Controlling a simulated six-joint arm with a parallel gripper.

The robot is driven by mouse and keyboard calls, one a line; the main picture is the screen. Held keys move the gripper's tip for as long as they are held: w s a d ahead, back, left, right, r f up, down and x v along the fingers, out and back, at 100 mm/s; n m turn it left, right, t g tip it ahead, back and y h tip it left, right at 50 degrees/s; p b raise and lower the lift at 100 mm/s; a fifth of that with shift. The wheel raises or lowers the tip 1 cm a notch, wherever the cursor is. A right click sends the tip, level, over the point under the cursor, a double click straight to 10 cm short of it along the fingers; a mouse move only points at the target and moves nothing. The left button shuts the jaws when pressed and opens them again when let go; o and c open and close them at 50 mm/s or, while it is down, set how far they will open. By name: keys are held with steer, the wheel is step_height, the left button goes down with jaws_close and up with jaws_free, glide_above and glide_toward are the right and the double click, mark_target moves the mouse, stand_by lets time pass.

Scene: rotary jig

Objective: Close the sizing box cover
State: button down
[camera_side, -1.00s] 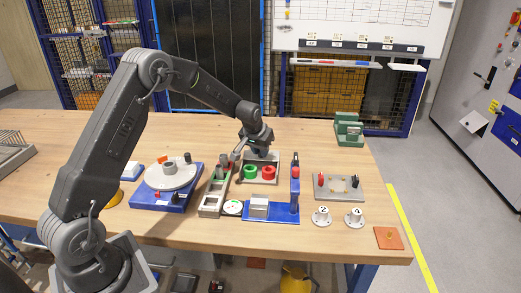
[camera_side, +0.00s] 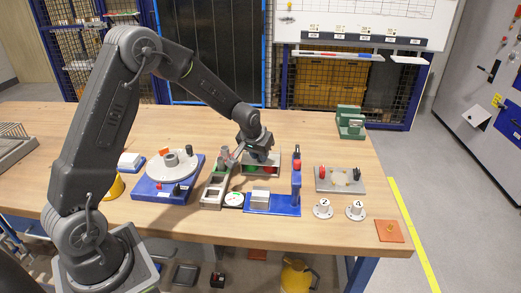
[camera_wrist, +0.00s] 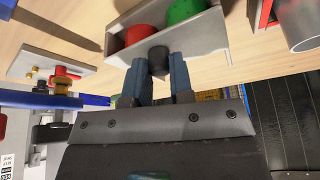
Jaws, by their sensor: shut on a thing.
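The sizing box (camera_side: 278,173) is a grey open-topped tray near the middle of the bench. A green part (camera_side: 251,169) and a red part (camera_side: 270,169) show in it, partly covered from above. In the wrist view the red part (camera_wrist: 139,34) and green part (camera_wrist: 184,11) sit within the box's grey walls (camera_wrist: 218,38). My gripper (camera_side: 260,155) is at the back edge of the box. In the wrist view its fingers (camera_wrist: 158,70) are shut on a dark round knob (camera_wrist: 158,58). The cover itself is mostly hidden by my gripper; its exact tilt cannot be told.
A blue rotary jig (camera_side: 165,188) stands left of the box, with a grey fixture (camera_side: 212,196) between. A blue press stand (camera_side: 297,185) is close on the right. A grey plate (camera_side: 340,180) and numbered discs (camera_side: 323,208) lie further right. The bench behind is mostly clear.

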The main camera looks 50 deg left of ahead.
steer(key=shift+s+d, duration=0.15)
steer(key=shift+d, duration=0.05)
steer(key=c, duration=1.4)
jaws_free()
steer(key=o, duration=0.4)
steer(key=v, duration=1.3)
steer(key=shift+r, duration=0.4)
steer(key=shift+s, duration=0.1)
steer(key=s+d+r+m, duration=0.1)
steer(key=s+d, duration=0.3)
steer(key=s, duration=0.4)
steer(key=s+d+r+m+t+h, duration=0.1)
steer(key=s+d+r+m, duration=0.1)
steer(key=s, duration=0.6)
steer(key=s+d+r+m, duration=0.1)
steer(key=s+d+r, duration=0.2)
steer(key=s+d, duration=0.3)
steer(key=shift+s+m+h, duration=0.3)
steer(key=shift+s+h, duration=0.1)
steer(key=shift+s, duration=0.6)
